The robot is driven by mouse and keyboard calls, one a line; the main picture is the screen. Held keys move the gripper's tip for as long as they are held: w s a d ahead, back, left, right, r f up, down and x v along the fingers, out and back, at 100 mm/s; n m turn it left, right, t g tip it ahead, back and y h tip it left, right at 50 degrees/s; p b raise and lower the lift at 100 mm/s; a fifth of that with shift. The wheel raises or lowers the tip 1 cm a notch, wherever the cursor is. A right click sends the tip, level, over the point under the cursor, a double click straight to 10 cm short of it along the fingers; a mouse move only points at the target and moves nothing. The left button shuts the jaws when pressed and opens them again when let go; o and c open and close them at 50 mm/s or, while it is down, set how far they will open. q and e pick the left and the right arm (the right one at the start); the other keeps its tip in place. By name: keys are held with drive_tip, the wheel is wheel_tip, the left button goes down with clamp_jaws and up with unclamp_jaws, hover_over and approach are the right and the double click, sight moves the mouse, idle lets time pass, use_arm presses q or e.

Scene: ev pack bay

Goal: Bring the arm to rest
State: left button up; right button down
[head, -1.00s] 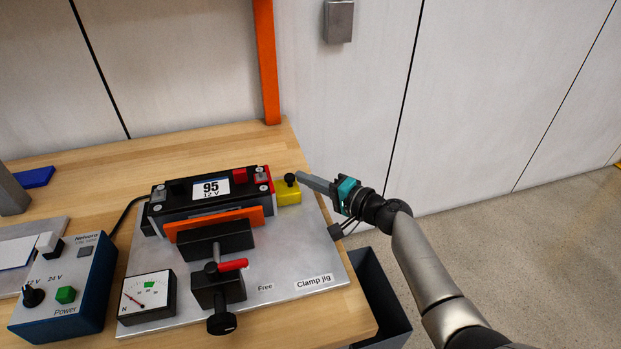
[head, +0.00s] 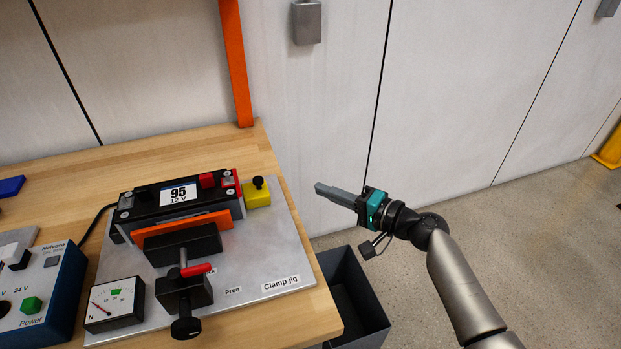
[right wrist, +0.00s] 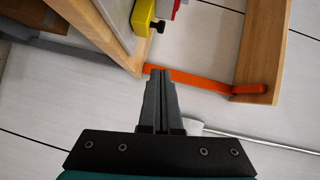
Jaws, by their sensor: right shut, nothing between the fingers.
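My right gripper (head: 318,188) is shut and empty. It is in the air to the right of the bench edge, above the dark bin, clear of the yellow block (head: 257,196). In the right wrist view the closed fingers (right wrist: 160,75) point toward the bench corner, with nothing between them. The clamp jig plate (head: 270,262) holds a black module (head: 150,206) whose display reads 95, 12 V. An orange clamp bar (head: 190,228) lies along the module's front. My left gripper does not show.
A dark open bin (head: 365,300) stands below the bench's right side. A blue power unit (head: 45,290) and a dial gauge (head: 115,303) sit at the left. An orange post (head: 236,70) rises at the bench's back corner.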

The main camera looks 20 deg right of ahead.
drive_tip(key=shift+s+d+f, duration=0.1)
drive_tip(key=shift+s+d, duration=0.05)
drive_tip(key=shift+d, duration=0.05)
drive_tip(key=s+d+f+n+g+h, duration=0.15)
drive_tip(key=s+f, duration=0.35)
drive_tip(key=f, duration=0.6)
drive_tip(key=s+f+g+h, duration=0.3)
drive_tip(key=s+f, duration=0.3)
drive_tip(key=f, duration=0.4)
drive_tip(key=s+d+f+n+g+h, duration=0.1)
drive_tip(key=s+f+g+h, duration=0.3)
drive_tip(key=f, duration=0.7)
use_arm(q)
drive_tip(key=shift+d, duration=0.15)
use_arm(e)
drive_tip(key=s+f+n+g, duration=0.1)
drive_tip(key=s+f+n, duration=0.3)
drive_tip(key=s, duration=1.1)
drive_tip(key=s+a+f+n+g+h, duration=0.1)
drive_tip(key=s+f+n, duration=0.4)
drive_tip(key=s, duration=0.9)
wheel_tip(320, 180, down, 3)
drive_tip(key=shift+s+a+f+g, duration=0.2)
drive_tip(key=shift+s+g, duration=0.2)
drive_tip(key=shift+g, duration=0.35)
drive_tip(key=shift+h, duration=0.25)
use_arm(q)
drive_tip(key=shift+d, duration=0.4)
use_arm(e)
drive_tip(key=shift+d, duration=0.1)
